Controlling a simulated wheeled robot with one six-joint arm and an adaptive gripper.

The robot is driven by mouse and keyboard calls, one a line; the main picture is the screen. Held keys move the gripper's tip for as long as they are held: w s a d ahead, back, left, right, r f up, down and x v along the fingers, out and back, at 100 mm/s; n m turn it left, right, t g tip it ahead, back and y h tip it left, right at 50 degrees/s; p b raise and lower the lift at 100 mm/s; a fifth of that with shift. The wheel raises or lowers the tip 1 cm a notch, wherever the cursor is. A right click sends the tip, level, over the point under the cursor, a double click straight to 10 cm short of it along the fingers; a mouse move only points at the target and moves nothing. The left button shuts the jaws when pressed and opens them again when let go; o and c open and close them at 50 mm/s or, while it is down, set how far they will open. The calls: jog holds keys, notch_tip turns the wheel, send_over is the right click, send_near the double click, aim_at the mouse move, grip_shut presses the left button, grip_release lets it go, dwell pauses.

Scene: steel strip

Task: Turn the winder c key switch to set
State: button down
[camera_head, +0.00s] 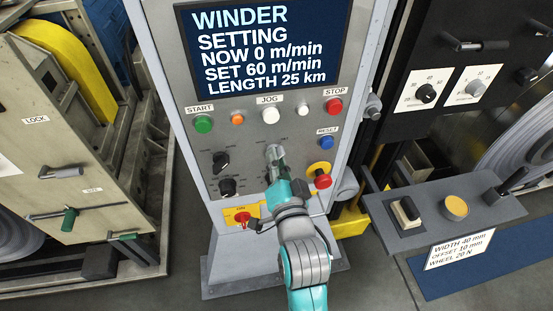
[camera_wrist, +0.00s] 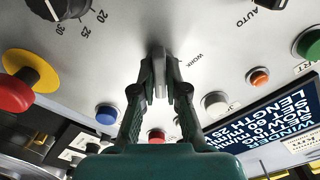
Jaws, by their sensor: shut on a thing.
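The winder panel (camera_head: 225,145) is grey and faces me in the head view. My gripper (camera_head: 275,153) is at the middle of the panel, right of two black knobs. In the wrist view, my gripper (camera_wrist: 160,68) is shut on a small grey key (camera_wrist: 172,72) standing out from the panel. The fingers cover much of the key switch, and its exact angle is hard to tell. A "WORK" label (camera_wrist: 195,60) is printed beside it. The winder screen (camera_head: 262,47) reads "SETTING", now 0 m/min, set 60 m/min, length 25 km.
A green start button (camera_head: 203,124), a white jog button (camera_head: 270,115) and a red stop button (camera_head: 334,106) sit above my gripper. A blue reset button (camera_head: 326,142) and a red emergency button (camera_head: 322,181) are close on the right. Black knobs (camera_head: 221,162) are on the left.

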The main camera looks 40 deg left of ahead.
jog(key=shift+f, duration=0.1)
dwell(0.3)
jog(key=c, duration=1.2)
grip_release()
jog(key=v, duration=1.2)
jog(key=shift+w+d, duration=0.1)
jog(key=s+d+f+t+h, duration=0.15)
jog(key=d+f, duration=0.25)
jog(key=d, duration=0.4)
jog(key=s+d+f+m+t+h, duration=0.1)
jog(key=s+d+f+h, duration=0.15)
jog(key=d+f, duration=0.35)
jog(key=s+d+f+t+h, duration=0.1)
jog(key=d+f+h, duration=0.2)
jog(key=d, duration=0.6)
jog(key=s+d+h, duration=0.3)
jog(key=s+d, duration=0.3)
jog(key=s, duration=0.2)
jog(key=s+d+f+h, duration=0.1)
jog(key=s+d+h, duration=0.2)
jog(key=s+d, duration=0.3)
jog(key=s, duration=0.3)
jog(key=shift+s+d+h, duration=0.2)
jog(key=shift+s+h, duration=0.1)
